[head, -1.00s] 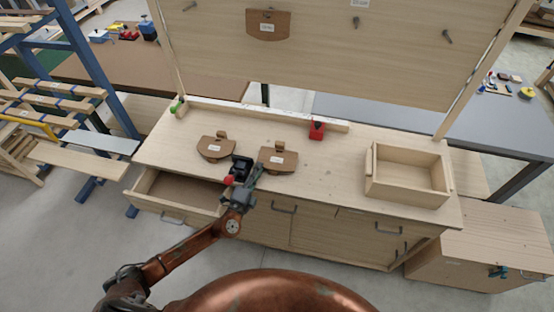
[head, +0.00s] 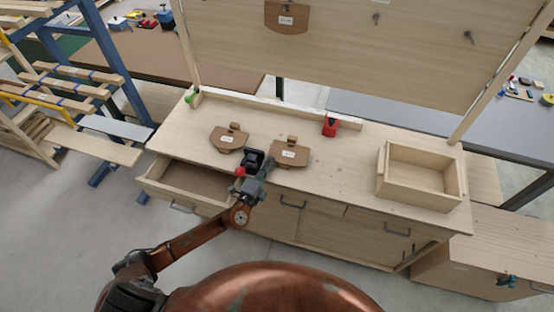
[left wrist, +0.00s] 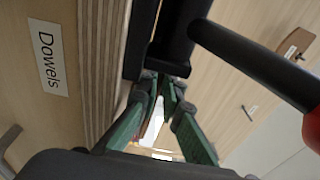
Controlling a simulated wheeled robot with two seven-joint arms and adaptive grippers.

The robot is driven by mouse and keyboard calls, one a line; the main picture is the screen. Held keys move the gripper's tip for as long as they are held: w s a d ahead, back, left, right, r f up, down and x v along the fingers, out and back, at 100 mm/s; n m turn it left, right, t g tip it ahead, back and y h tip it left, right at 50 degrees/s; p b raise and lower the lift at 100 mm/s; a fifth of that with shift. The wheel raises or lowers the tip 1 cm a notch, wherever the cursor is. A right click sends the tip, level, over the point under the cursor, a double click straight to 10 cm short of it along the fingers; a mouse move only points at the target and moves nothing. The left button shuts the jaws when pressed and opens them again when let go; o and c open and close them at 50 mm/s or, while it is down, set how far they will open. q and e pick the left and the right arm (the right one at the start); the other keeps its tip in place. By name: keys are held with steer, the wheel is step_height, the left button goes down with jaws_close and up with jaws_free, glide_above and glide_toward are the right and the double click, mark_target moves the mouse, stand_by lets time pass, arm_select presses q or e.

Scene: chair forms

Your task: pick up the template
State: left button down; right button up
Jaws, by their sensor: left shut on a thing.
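Two brown templates with white labels lie on the workbench: a left one (head: 228,141) and a right one (head: 290,155). A third brown template (head: 287,17) hangs on the upright board. My left gripper (head: 260,173) is at the bench's front edge, just left of and below the right template. It is shut on a black tool (head: 253,158) with a red-tipped handle, which also shows in the left wrist view (left wrist: 178,35). The green fingers (left wrist: 163,95) close in at its base; the exact contact is hidden. My right gripper is not in view.
An open drawer (head: 190,184) juts out left of my gripper. A wooden box (head: 420,178) stands at the bench's right end. A "Dowels" label (left wrist: 46,57) is close in the wrist view. The bench between template and box is clear.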

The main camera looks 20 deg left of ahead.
arm_select(q)
steer(key=shift+r, duration=0.65)
steer(key=s+a+r+p, duration=0.1)
steer(key=s+r+p, duration=0.1)
steer(key=s+r, duration=0.9)
steer(key=s, duration=0.3)
steer(key=shift+a+r+p, duration=0.25)
steer(key=shift+r+p, duration=0.1)
steer(key=shift+p, duration=0.05)
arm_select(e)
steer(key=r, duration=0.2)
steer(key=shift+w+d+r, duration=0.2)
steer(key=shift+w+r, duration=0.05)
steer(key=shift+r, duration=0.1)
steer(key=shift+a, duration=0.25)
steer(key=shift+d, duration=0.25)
arm_select(q)
steer(key=s+n+y, duration=0.2)
steer(key=s+y, duration=0.1)
steer(key=s, duration=0.5)
steer(key=shift+d+r, duration=0.15)
steer(key=shift+d, duration=0.25)
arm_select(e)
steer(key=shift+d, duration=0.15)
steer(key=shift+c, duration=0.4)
